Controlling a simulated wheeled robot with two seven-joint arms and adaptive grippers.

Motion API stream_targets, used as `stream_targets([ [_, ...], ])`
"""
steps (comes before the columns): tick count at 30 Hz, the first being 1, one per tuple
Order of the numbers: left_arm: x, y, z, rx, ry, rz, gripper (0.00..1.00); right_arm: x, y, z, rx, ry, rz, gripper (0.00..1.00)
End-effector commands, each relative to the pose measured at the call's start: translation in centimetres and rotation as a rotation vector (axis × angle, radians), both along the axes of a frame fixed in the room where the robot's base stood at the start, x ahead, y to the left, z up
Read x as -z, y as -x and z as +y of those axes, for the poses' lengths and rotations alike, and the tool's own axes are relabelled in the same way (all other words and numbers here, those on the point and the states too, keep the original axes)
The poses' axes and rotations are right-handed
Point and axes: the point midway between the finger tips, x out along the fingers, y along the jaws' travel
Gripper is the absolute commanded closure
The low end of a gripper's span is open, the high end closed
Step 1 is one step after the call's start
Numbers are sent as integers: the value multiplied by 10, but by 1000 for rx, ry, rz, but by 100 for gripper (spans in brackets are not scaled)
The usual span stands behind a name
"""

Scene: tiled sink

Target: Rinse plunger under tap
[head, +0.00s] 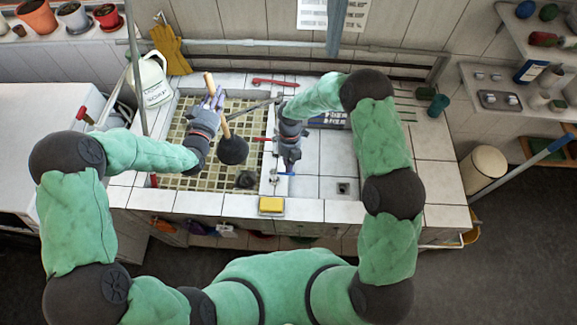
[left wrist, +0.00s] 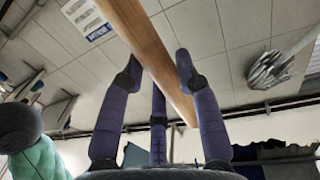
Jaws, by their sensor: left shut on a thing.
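The plunger has a wooden handle and a black rubber cup (head: 233,151). It is tilted over the left, grid-floored basin (head: 176,134), handle end up. My left gripper (head: 216,101) is shut on the wooden handle, which also crosses between the purple fingers in the left wrist view (left wrist: 150,50). The grey tap spout (head: 257,106) reaches left over the basin, close beside the handle; I cannot tell whether they touch. No water stream is visible. My right gripper (head: 289,155) is by the divider near a blue tap lever (head: 286,173); its fingers are too small to read.
A yellow sponge (head: 271,205) lies on the front ledge. A white jug (head: 150,80) stands at the back left. A dark round thing (head: 245,180) is on the basin floor. The right basin (head: 325,160) is largely clear. Shelves (head: 515,90) with small items are at right.

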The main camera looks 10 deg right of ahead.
Motion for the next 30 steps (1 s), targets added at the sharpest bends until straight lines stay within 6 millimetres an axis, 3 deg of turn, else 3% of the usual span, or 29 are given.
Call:
stream_targets([
  [30,-1,57,-33,0,0,-3,100,5,0,0,0,0,0,100],
])
